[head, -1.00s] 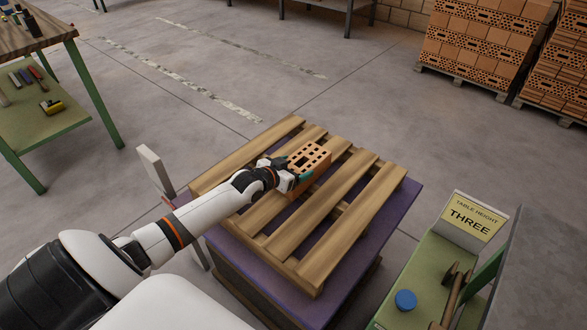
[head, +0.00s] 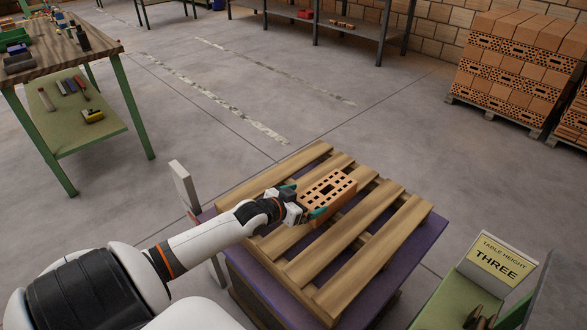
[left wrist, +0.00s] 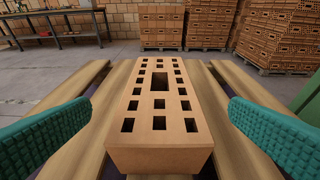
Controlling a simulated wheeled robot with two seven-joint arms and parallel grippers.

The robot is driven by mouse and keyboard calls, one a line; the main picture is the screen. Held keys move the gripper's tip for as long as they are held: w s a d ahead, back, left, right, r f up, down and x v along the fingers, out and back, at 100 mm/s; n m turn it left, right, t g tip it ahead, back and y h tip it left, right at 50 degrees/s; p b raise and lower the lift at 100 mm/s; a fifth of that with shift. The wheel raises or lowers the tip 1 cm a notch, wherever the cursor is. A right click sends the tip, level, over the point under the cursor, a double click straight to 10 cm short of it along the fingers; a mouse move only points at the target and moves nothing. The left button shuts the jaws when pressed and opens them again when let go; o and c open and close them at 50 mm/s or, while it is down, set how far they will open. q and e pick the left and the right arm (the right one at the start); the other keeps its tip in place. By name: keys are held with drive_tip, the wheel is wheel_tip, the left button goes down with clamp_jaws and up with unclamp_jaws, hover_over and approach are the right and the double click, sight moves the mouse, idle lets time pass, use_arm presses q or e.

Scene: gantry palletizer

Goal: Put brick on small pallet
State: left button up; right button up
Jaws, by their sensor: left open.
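The orange perforated brick (head: 328,190) lies on the slats of the small wooden pallet (head: 368,262), near its middle. The pallet rests on a purple-topped table (head: 407,272). My left gripper (head: 303,200) is open at the brick's near end. In the left wrist view the brick (left wrist: 159,110) lies between the two teal finger pads (left wrist: 160,135), with a gap on each side. The brick's underside is hidden. My right gripper is not in view.
Large pallets of stacked bricks (head: 515,70) stand at the back right. A green bench (head: 455,295) with a "TABLE HEIGHT THREE" sign (head: 497,258) is at the right front. A workbench (head: 70,45) with tools stands at the left. Open floor lies beyond the pallet.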

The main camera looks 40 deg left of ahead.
use_arm(q)
drive_tip(key=v, duration=0.5)
drive_tip(key=shift+s, duration=0.1)
idle(0.4)
